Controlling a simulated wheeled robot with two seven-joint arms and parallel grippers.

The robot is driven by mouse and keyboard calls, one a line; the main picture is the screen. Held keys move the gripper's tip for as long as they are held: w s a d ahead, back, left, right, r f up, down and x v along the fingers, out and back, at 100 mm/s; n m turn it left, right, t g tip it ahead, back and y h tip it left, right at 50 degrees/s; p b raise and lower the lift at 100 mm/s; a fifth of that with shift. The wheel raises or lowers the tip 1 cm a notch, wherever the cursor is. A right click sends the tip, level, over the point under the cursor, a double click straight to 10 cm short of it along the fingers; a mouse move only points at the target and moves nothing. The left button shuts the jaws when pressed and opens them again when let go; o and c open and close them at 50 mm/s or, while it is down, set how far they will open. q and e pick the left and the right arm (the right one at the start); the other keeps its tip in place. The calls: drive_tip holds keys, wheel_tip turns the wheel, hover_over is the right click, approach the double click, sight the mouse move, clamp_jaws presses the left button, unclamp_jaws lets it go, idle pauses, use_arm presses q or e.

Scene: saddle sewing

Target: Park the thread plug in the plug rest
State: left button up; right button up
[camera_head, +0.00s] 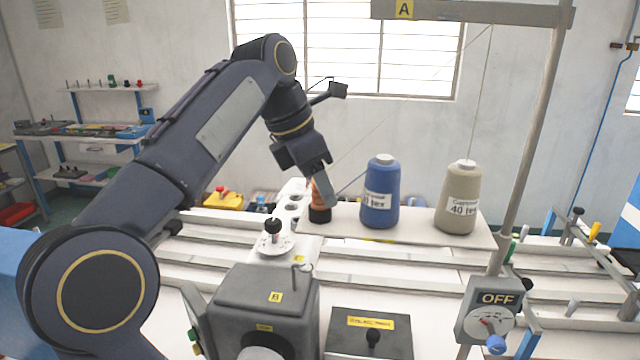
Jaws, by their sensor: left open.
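The thread plug seems to be the orange piece with a black base (320,214), standing upright just left of the blue cone. My left gripper (324,186) reaches down over it from above. Its jaws are open, with one finger in front of the orange part, hiding some of it. A white strip with round holes (293,196) lies just left of the plug and may be the plug rest. I cannot tell whether the plug's base sits in a hole or beside the strip. My right gripper is not in view.
A blue thread cone (380,196) and a beige cone (458,200) stand to the right on a pale board. A post with an OFF switch box (490,310) rises at the right. A grey machine head (265,305) and a dark box (368,336) are in front.

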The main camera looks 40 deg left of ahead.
use_arm(q)
drive_tip(key=p+v, duration=0.2)
drive_tip(key=v, duration=0.5)
drive_tip(key=shift+r, duration=0.4)
drive_tip(key=shift+a, duration=0.1)
